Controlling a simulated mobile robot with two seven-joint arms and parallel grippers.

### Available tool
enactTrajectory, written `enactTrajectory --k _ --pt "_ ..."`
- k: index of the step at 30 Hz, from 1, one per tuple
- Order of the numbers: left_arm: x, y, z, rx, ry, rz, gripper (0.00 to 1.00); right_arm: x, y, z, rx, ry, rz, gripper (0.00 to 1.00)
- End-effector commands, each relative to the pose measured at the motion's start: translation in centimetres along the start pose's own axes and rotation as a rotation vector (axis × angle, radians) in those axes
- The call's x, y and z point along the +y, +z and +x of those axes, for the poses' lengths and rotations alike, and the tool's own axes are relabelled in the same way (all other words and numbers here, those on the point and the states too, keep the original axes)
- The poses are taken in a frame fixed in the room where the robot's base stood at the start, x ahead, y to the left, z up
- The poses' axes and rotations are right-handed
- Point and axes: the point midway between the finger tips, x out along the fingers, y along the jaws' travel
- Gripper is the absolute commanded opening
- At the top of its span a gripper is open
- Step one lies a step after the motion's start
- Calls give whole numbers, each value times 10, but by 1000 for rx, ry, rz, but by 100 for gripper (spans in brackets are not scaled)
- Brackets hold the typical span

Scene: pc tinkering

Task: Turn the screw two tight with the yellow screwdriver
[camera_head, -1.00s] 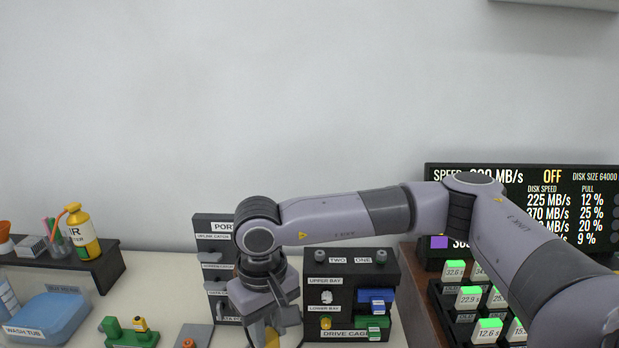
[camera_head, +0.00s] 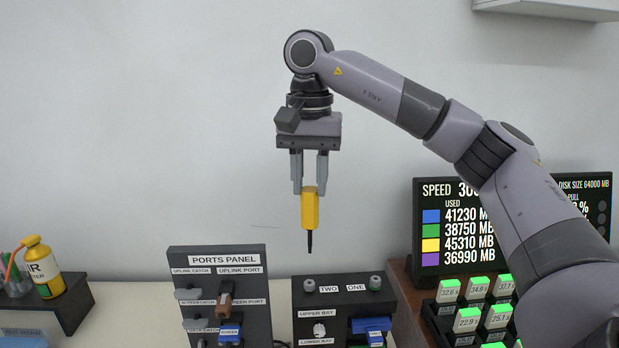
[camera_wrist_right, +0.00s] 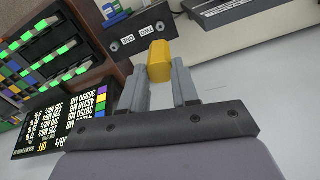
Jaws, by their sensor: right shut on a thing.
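My right gripper (camera_head: 309,190) is shut on the yellow screwdriver (camera_head: 310,209) and holds it upright in the air, its dark shaft pointing down. The tip is above the drive cage (camera_head: 340,310), apart from it. Screw two (camera_head: 308,286) is a grey round head on the cage's top left, beside the label TWO. Screw one (camera_head: 375,283) is at the top right beside the label ONE. In the right wrist view the screwdriver's yellow handle (camera_wrist_right: 159,62) is between the fingers, and screw two (camera_wrist_right: 160,26) shows beyond it. My left gripper is not in view.
The ports panel (camera_head: 215,262) stands just left of the drive cage. A display (camera_head: 430,225) and a rack of green-topped blocks (camera_head: 478,288) stand at the right. A dark shelf (camera_head: 70,300) with a yellow bottle (camera_head: 43,267) is at the left.

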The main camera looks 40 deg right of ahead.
Motion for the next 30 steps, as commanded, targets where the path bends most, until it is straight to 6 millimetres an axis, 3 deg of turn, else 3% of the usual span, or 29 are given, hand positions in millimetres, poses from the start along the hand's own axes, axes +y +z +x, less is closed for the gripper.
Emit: enactTrajectory --k 13,30 --pt "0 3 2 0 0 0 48 0 1 6 -1 0 -1 0" --pt "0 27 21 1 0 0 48 0 1 56 -1 -1 -1 0"
